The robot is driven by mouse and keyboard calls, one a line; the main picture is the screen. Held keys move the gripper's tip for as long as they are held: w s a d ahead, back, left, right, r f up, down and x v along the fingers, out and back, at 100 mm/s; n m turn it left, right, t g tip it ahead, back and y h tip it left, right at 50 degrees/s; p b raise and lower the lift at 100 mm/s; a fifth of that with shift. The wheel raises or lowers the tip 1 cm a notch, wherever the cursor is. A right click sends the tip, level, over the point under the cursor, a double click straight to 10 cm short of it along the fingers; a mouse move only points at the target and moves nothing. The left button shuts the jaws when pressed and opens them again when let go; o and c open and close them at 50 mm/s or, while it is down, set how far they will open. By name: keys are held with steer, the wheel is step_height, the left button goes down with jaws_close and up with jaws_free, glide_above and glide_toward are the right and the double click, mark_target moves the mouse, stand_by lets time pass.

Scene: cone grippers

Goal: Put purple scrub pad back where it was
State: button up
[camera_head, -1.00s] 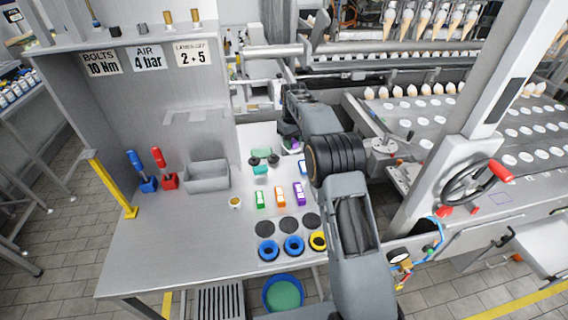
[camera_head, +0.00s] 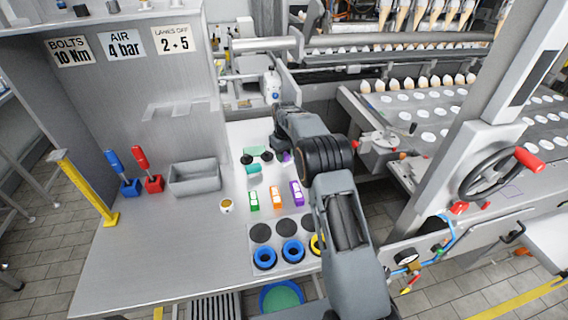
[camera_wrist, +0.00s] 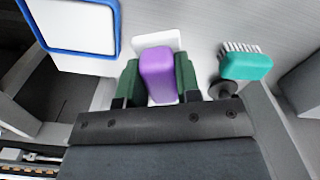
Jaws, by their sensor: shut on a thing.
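The purple scrub pad (camera_wrist: 158,74) is between the two green fingers of my gripper (camera_wrist: 157,78) in the wrist view, and the fingers are shut on it. A white square (camera_wrist: 150,40) lies on the grey surface just beyond the pad; I cannot tell whether the pad touches it. In the head view a small purple bit of the pad (camera_head: 286,156) shows beside my arm on the workbench (camera_head: 150,250); my arm hides most of the gripper.
A teal brush (camera_wrist: 246,66) with white bristles is close right of my gripper. A blue-rimmed white panel (camera_wrist: 80,25) is at left. Green (camera_head: 254,201), orange (camera_head: 276,197) and purple (camera_head: 297,193) blocks stand in a row. A grey bin (camera_head: 194,178) is at left.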

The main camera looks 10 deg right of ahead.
mark_target(284, 170)
steer(key=shift+f+p, duration=0.35)
steer(key=shift+f, duration=1.85)
steer(key=shift+f, duration=0.15)
steer(key=o, duration=0.9)
